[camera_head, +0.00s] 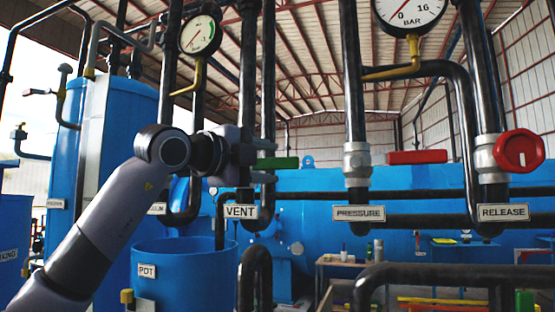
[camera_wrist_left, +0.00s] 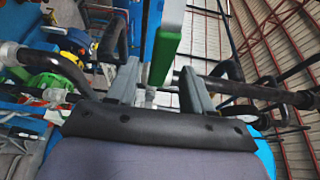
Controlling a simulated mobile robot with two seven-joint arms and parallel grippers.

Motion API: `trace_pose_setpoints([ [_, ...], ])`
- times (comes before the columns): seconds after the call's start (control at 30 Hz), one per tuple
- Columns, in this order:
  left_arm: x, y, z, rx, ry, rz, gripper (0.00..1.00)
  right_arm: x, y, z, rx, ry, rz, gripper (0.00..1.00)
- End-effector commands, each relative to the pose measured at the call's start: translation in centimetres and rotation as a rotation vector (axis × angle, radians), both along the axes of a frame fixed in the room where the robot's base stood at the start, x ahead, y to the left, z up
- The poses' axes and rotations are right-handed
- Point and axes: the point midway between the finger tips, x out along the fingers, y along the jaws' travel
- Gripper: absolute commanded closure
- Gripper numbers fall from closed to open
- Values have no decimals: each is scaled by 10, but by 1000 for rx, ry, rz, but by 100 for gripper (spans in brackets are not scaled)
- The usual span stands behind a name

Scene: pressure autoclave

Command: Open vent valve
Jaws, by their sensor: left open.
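The vent valve's green lever handle (camera_head: 280,163) sticks out level to the right of a dark vertical pipe, above the VENT label (camera_head: 240,211). My left gripper (camera_head: 268,161) is at the pipe, by the left part of this handle, and covers the valve body. In the left wrist view the fingers (camera_wrist_left: 160,82) are spread apart. The green handle (camera_wrist_left: 166,45) shows in the gap between them. Gaps show beside the handle, but I cannot tell whether either finger touches it. My right gripper is not in view.
A red lever (camera_head: 417,157) sits by the PRESSURE pipe, and a red round knob (camera_head: 519,151) by the RELEASE pipe. Gauges hang above on dark pipes. Dark bent pipes (camera_head: 430,271) cross the lower right.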

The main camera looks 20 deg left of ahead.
Motion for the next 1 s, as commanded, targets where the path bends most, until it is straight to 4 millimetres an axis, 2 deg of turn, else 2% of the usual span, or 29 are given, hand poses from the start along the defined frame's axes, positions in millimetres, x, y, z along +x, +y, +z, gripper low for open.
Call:
trace_pose_setpoints([
  [0.03,8,-4,3,-1,3,-2,49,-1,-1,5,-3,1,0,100],
  [0.2,26,-12,1,0,2,-2,49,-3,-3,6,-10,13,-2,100],
  [0.57,33,-15,-1,0,-1,-2,49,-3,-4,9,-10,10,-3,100],
  [0.63,33,-15,-1,0,-1,-2,65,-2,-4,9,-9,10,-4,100],
  [0.73,33,-15,-1,1,0,-2,98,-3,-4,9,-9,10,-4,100],
  [1.0,32,-14,0,-3,0,-3,100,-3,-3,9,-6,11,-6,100],
])
